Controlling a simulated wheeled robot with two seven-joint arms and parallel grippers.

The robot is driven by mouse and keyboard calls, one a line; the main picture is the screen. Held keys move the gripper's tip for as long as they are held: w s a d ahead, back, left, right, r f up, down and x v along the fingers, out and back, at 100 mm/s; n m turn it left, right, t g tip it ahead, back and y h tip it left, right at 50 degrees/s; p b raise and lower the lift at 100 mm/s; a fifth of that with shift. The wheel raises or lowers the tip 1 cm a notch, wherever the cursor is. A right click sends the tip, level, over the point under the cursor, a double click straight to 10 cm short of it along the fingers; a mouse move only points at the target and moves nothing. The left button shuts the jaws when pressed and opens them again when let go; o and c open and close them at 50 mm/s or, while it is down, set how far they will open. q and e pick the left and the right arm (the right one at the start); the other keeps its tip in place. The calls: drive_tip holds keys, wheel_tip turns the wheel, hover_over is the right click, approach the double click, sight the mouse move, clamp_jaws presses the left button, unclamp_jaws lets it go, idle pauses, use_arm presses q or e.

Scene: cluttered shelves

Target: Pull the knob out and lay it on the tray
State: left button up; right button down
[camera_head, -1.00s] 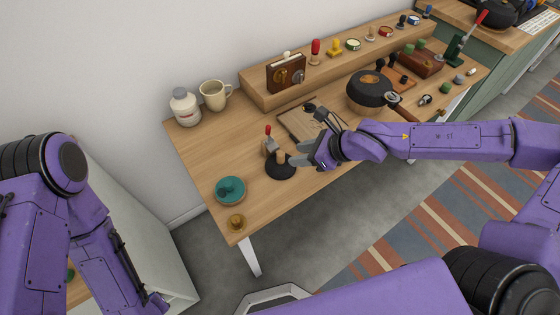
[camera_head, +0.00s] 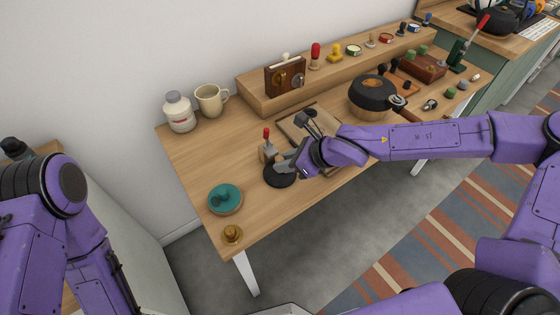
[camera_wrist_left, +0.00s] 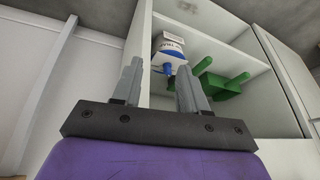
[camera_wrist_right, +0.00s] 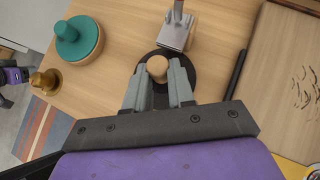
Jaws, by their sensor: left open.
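A light wooden knob (camera_wrist_right: 157,68) stands over a round black base (camera_wrist_right: 183,84) in the right wrist view. My right gripper (camera_wrist_right: 158,80) has its fingers close on either side of the knob, seemingly touching it. In the head view this gripper (camera_head: 284,160) hides most of the knob above the black base (camera_head: 277,177). A shallow wooden tray (camera_head: 291,130) lies behind the gripper. Its pale surface with dark marks also shows in the right wrist view (camera_wrist_right: 285,80). My left gripper (camera_wrist_left: 158,72) is open and empty in front of a white shelf unit.
A metal block with a red-handled lever (camera_head: 267,149) stands close behind the base. A teal-topped round piece (camera_head: 225,197) and a brass knob (camera_head: 231,234) are to the left. A dark round pot (camera_head: 373,93) is right of the tray. The left wrist view shows a bottle (camera_wrist_left: 168,55) on the shelf.

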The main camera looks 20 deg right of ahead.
drive_tip(key=shift+r, duration=0.1)
idle(0.3)
drive_tip(key=shift+r+p, duration=2.65)
drive_tip(key=shift+p, duration=0.2)
